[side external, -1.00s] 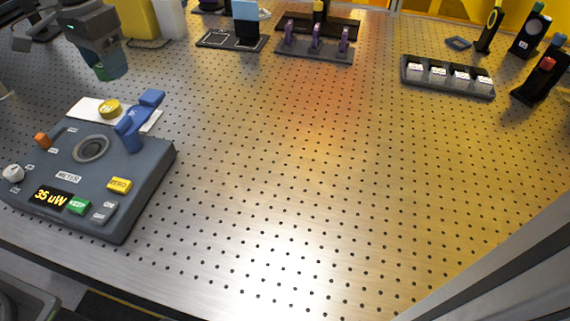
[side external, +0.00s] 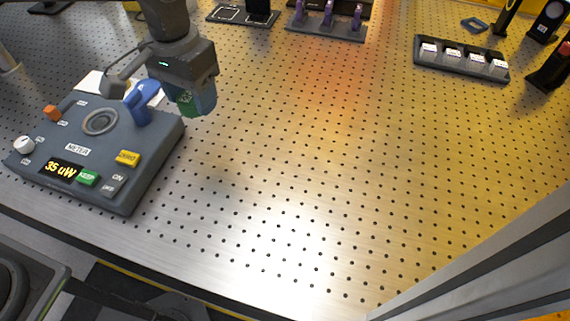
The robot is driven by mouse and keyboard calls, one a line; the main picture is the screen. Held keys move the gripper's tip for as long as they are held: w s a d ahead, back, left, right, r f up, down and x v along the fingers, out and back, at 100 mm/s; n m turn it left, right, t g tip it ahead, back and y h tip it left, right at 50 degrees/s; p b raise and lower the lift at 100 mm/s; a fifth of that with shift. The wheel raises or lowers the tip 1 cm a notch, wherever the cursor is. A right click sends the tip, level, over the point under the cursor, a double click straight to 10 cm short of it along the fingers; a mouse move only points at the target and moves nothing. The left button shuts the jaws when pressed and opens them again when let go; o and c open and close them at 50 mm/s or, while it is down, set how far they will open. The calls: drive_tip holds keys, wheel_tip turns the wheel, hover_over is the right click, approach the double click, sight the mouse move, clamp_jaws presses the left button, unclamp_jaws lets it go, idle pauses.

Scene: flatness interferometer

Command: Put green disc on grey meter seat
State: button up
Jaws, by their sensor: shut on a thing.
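The grey meter (side external: 105,185) sits at the left of the table, with a display reading 35 uW. Its round seat (side external: 100,121) is a grey ring on the top face and looks empty. My gripper (side external: 197,104) is to the right of the seat, above the table by the meter's back right corner. It is shut on the green disc (side external: 187,101), which shows only in part between the fingers.
A white sheet (side external: 92,82) lies behind the meter. A dark tray with several white blocks (side external: 462,58) and a rack with purple clips (side external: 327,25) stand at the back. The perforated table (side external: 300,170) is clear in the middle and front.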

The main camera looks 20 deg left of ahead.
hover_over(257, 175)
wheel_tip(257, 175, down, 7)
drive_tip(key=shift+r, duration=0.1)
drive_tip(key=shift+f, duration=2.05)
drive_tip(key=shift+f, duration=0.15)
drive_tip(key=o, duration=0.9)
drive_tip(key=shift+o, duration=0.2)
wheel_tip(257, 175, up, 12)
